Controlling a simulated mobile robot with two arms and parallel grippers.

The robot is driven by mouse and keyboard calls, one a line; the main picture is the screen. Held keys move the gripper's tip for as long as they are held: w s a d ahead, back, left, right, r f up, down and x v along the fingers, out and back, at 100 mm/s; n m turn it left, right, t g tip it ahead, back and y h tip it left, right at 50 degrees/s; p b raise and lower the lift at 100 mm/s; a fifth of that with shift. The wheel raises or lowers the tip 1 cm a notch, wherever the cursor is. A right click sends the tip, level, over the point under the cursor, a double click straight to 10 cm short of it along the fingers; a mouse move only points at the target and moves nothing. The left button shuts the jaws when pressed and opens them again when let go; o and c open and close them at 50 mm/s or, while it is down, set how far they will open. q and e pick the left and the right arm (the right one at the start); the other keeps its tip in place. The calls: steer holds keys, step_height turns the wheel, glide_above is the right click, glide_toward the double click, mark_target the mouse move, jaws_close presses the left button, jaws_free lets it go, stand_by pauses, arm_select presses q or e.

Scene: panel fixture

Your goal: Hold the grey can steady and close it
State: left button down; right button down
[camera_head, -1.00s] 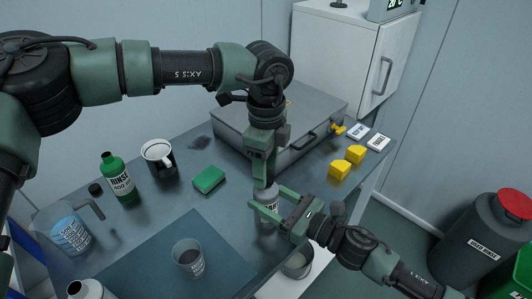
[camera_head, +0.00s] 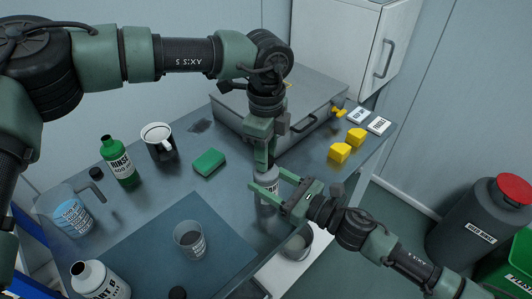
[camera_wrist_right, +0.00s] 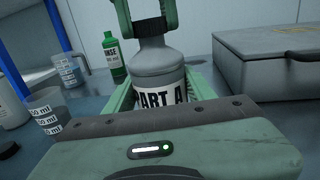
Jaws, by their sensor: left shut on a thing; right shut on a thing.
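The grey can (camera_wrist_right: 160,72), labelled PART A, stands upright in the right wrist view; it also shows in the head view (camera_head: 267,181) near the table's front edge. My right gripper (camera_head: 279,191) is shut around its body from the right. A black cap (camera_wrist_right: 150,27) sits at the can's neck. My left gripper (camera_wrist_right: 147,14) comes straight down from above and is shut on this cap. In the head view my left gripper (camera_head: 262,160) hides the cap. Whether the cap is fully seated I cannot tell.
A large grey case (camera_head: 235,105) stands behind the can. A green sponge (camera_head: 209,162), a clear cup (camera_head: 189,240), a green rinse bottle (camera_head: 118,160), a mug (camera_head: 160,143) and a white bottle (camera_head: 97,280) stand to the left. Yellow blocks (camera_head: 340,152) lie to the right.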

arm_select(q)
steer(key=m, duration=0.5)
steer(key=shift+f+m, duration=0.1)
steer(key=shift+m, duration=0.3)
steer(key=m, duration=0.8)
steer(key=shift+m, duration=0.4)
steer(key=m, duration=0.6)
steer(key=shift+m, duration=0.3)
steer(key=m, duration=2.2)
steer(key=c, duration=1)
jaws_free()
